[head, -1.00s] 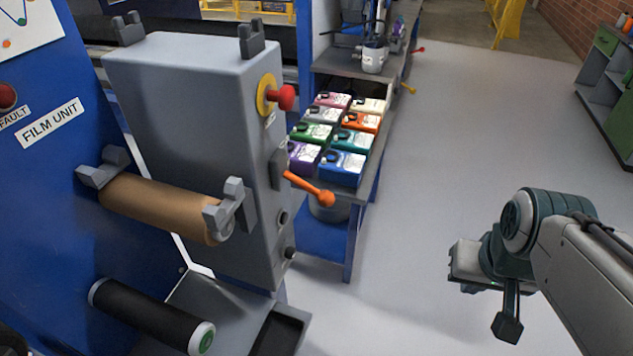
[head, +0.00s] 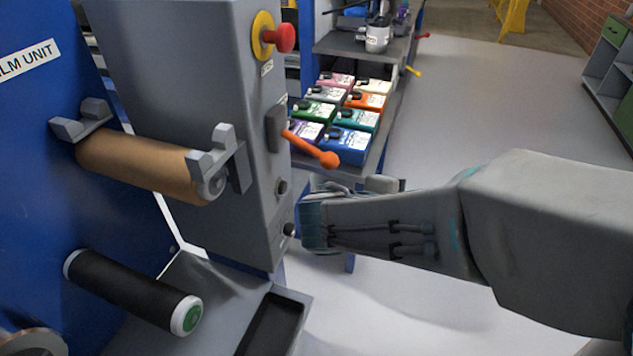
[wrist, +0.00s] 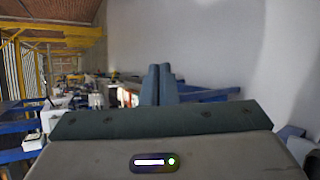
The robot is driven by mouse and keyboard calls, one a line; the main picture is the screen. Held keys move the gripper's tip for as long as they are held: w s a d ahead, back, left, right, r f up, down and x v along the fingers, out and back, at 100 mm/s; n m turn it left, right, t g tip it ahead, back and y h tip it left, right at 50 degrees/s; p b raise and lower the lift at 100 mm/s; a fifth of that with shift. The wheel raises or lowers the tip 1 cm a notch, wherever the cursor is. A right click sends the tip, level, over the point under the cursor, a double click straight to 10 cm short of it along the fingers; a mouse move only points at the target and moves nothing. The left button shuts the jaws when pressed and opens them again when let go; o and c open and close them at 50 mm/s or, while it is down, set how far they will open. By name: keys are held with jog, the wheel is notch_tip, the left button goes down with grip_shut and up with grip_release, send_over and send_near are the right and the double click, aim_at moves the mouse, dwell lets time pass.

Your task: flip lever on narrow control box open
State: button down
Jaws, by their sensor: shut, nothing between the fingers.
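The narrow grey control box (head: 185,75) stands at the left of centre in the head view. Its lever (head: 312,150) has an orange arm with a round knob and sticks out from the right side face, sloping down to the right. My arm reaches in from the right, and its wrist end is just below the lever knob, close to the box's side. In the wrist view my gripper (wrist: 159,85) has its two fingers together and holds nothing. The fingers are largely hidden in the head view. The lever cannot be made out in the wrist view.
A red button on a yellow plate (head: 263,36) is above the lever. A brown roller (head: 140,166) and a black roller (head: 125,288) project at the left. Coloured ink containers (head: 350,118) sit on a bench behind the lever. Open floor lies to the right.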

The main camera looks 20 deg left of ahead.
jog(key=a+f+n+t+y+b, duration=0.25)
jog(key=a+n+t, duration=0.2)
jog(key=a, duration=0.65)
jog(key=n+t+y+b, duration=0.1)
jog(key=n+t+y, duration=0.2)
jog(key=n+y, duration=0.25)
send_near(313, 150)
notch_tip(313, 150, down, 5)
jog(key=a+m, duration=0.1)
jog(key=a, duration=0.2)
jog(key=shift+s, duration=0.3)
jog(key=shift+w+f+g, duration=0.1)
jog(key=shift+g, duration=0.15)
jog(key=w+d+r+p, duration=0.1)
jog(key=w+d, duration=0.2)
jog(key=w, duration=0.5)
jog(key=shift+w, duration=0.4)
jog(key=shift+r, duration=0.1)
jog(key=shift+r+p, duration=0.15)
jog(key=shift+p, duration=0.15)
